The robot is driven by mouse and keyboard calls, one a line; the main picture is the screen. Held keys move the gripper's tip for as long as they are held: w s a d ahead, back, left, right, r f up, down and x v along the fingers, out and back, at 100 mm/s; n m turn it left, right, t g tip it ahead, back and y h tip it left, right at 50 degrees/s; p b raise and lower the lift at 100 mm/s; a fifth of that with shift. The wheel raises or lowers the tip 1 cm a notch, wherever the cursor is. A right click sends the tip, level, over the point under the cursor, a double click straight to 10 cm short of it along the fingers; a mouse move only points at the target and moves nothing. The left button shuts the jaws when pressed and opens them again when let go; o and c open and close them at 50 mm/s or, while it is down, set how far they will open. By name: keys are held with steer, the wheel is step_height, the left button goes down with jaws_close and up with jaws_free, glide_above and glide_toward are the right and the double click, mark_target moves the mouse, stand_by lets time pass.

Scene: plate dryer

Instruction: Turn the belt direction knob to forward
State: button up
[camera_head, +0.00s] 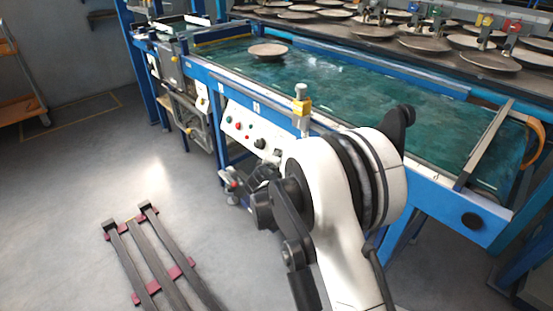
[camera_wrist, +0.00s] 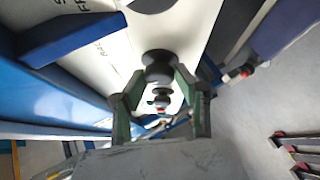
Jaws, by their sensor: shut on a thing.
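The white control panel (camera_head: 233,117) on the conveyor's front side carries red and green buttons and a black knob (camera_head: 260,143). In the wrist view a large round black knob (camera_wrist: 159,66) stands out from the panel, with smaller dark and red controls beyond it. My gripper (camera_wrist: 158,77) has its two green-padded fingers on either side of this knob and is shut on it. Lettering on the panel is only partly legible, so I cannot tell the knob's setting. In the head view my own arm hides the fingertips.
The conveyor has a wet green belt (camera_head: 330,88) with one round plate (camera_head: 267,50) on it. Blue frame bars (camera_wrist: 60,80) lie close to my gripper at the left in the wrist view. A dark rack with red crossbars (camera_head: 152,255) lies on the otherwise clear floor.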

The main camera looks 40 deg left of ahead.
steer(key=shift+n+g, duration=0.3)
steer(key=shift+n, duration=0.1)
steer(key=o, duration=1.1)
steer(key=v, duration=1.2)
steer(key=shift+w, duration=0.1)
